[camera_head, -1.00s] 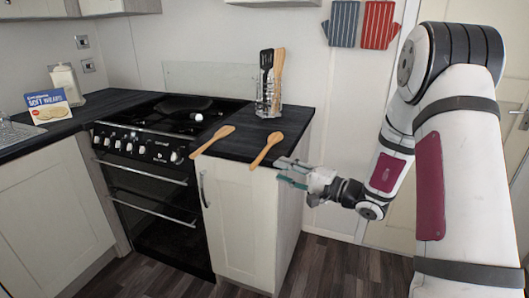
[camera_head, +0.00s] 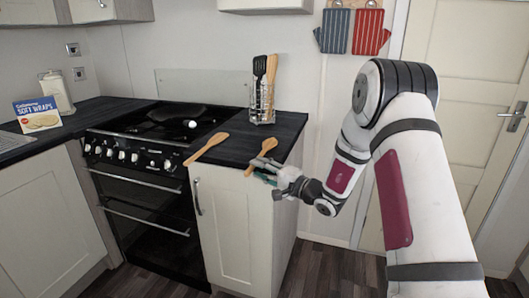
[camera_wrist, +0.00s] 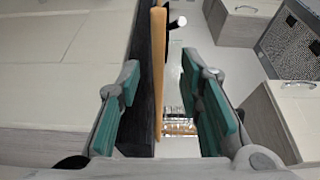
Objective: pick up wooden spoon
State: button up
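Two wooden spoons lie on the dark counter, their handles sticking out past its front edge. The left wooden spoon (camera_head: 205,148) is near the stove. The right wooden spoon (camera_head: 268,145) is by the counter's right part. My gripper (camera_head: 265,172) is at the front edge, just beside and below the right spoon's handle, and partly overlaps it in the head view. In the wrist view, my gripper (camera_wrist: 163,88) is open, with green pads apart. A wooden spoon (camera_wrist: 158,60) appears edge-on in the gap between them, with space to both pads.
A wire holder (camera_head: 261,115) with a black spatula and a wooden utensil stands at the back of the counter (camera_head: 284,128). The stove (camera_head: 160,125) is to the left. A cream cabinet (camera_head: 235,225) is below the counter. Floor is free to the right.

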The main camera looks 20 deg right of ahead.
jog(key=x, duration=0.3)
jog(key=shift+w+a, duration=0.1)
jog(key=shift+w, duration=0.15)
grip_shut()
jog(key=shift+r, duration=0.45)
jog(key=r, duration=0.2)
jog(key=shift+s+r, duration=0.35)
jog(key=s+d+r, duration=0.1)
jog(key=s+d, duration=0.3)
jog(key=s, duration=1)
jog(key=shift+s+p, duration=0.4)
